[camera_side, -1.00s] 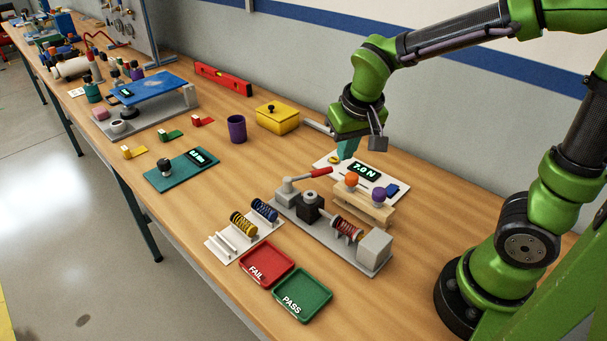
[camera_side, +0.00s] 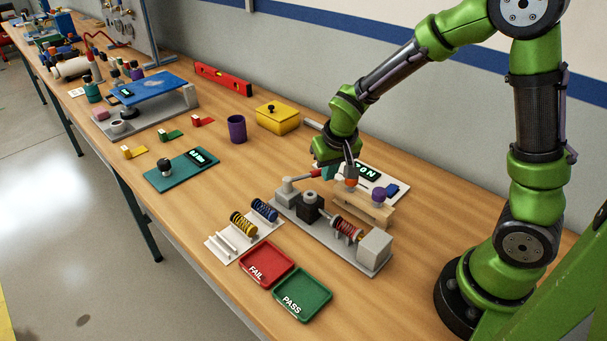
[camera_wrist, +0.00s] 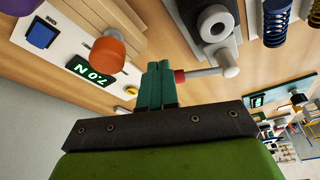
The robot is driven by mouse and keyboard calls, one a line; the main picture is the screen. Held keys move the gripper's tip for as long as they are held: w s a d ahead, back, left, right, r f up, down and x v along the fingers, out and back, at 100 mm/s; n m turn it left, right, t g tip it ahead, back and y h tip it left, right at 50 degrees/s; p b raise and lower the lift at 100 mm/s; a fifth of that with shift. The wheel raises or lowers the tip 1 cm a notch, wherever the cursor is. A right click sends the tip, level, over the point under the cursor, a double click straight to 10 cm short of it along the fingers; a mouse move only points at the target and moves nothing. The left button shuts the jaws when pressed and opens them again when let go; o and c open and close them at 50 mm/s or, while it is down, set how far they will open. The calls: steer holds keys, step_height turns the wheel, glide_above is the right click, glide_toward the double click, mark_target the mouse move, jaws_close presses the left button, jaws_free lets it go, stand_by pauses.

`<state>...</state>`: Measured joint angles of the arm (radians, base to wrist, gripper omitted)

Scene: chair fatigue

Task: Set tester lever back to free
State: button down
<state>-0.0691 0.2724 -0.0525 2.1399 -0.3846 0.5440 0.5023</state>
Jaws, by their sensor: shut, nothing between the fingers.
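The spring tester (camera_side: 338,245) is a grey base with a black block, a red-and-silver spring and a grey end block. Its lever (camera_side: 300,179) has a grey arm and red grip, pointing right toward the back from a grey pivot post. In the wrist view the lever (camera_wrist: 205,72) shows at upper right, with only a little of its red grip visible. My gripper (camera_side: 327,174) is low at the grip end. Its teal fingers (camera_wrist: 158,83) are shut and empty, right beside the red grip and hiding part of it. I cannot tell whether they touch.
A white readout panel (camera_wrist: 60,45) shows 7.0 N. A wooden stand with orange (camera_side: 351,180) and purple (camera_side: 379,194) knobs is close on the right. Red FAIL (camera_side: 268,262) and green PASS (camera_side: 303,293) trays and a spring rack (camera_side: 222,245) lie in front. Bare table lies left of the lever.

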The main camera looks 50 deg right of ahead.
steer(key=shift+w+d, duration=0.1)
steer(key=shift+w, duration=0.15)
stand_by(0.3)
steer(key=w+d+n+y, duration=0.2)
steer(key=w+n, duration=0.5)
steer(key=n, duration=0.2)
steer(key=shift+w+d+y, duration=0.25)
steer(key=shift+y, duration=0.05)
steer(key=shift+w, duration=0.2)
stand_by(0.6)
